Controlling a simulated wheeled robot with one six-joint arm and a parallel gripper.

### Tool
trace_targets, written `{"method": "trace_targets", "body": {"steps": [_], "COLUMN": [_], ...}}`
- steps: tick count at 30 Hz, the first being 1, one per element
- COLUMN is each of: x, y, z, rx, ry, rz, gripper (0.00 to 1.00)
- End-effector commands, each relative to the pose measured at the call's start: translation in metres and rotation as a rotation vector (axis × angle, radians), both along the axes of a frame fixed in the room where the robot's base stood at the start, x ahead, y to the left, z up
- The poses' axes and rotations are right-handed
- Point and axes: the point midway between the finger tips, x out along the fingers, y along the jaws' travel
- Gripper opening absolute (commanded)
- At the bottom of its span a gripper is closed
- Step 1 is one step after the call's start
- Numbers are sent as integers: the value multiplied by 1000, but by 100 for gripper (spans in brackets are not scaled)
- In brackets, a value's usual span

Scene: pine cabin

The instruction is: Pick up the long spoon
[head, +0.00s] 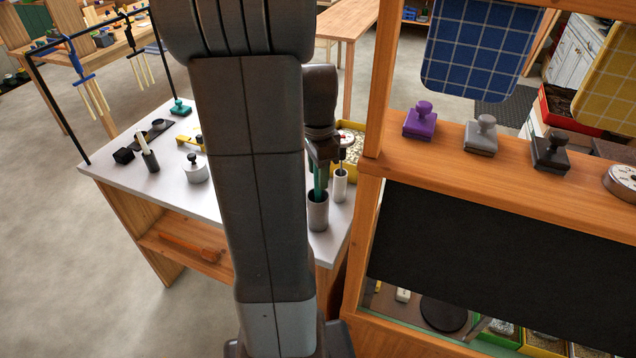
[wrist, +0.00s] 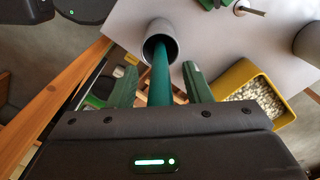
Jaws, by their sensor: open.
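A long teal handle, which looks like the long spoon (head: 317,182), stands in a grey cup (head: 318,213) at the right part of the white table. In the wrist view the spoon (wrist: 161,78) runs from the cup (wrist: 169,32) back between the two green fingers. My gripper (head: 321,155) is over the cup; in the wrist view my gripper (wrist: 161,68) is open, with one finger on each side of the handle and gaps showing. The spoon's lower end is hidden inside the cup. My arm hides the middle of the table in the head view.
A white cup with a tool (head: 340,182) stands close to the right of the grey cup. A yellow bin of pebbles (wrist: 247,91) is nearby. A wooden shelf (head: 470,175) with several stamps borders the right. A dark holder (head: 151,160) and a white lidded pot (head: 195,170) stand left.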

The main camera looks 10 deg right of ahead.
Motion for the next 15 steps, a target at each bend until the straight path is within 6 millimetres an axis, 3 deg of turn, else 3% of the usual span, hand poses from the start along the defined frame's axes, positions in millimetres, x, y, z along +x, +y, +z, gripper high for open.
{"method": "trace_targets", "body": {"steps": [2, 8, 15], "x": [0, 0, 0], "y": [0, 0, 0], "z": [0, 0, 1], "rx": [0, 0, 0], "ry": [0, 0, 0], "rz": [0, 0, 0], "gripper": [41, 2, 0]}}
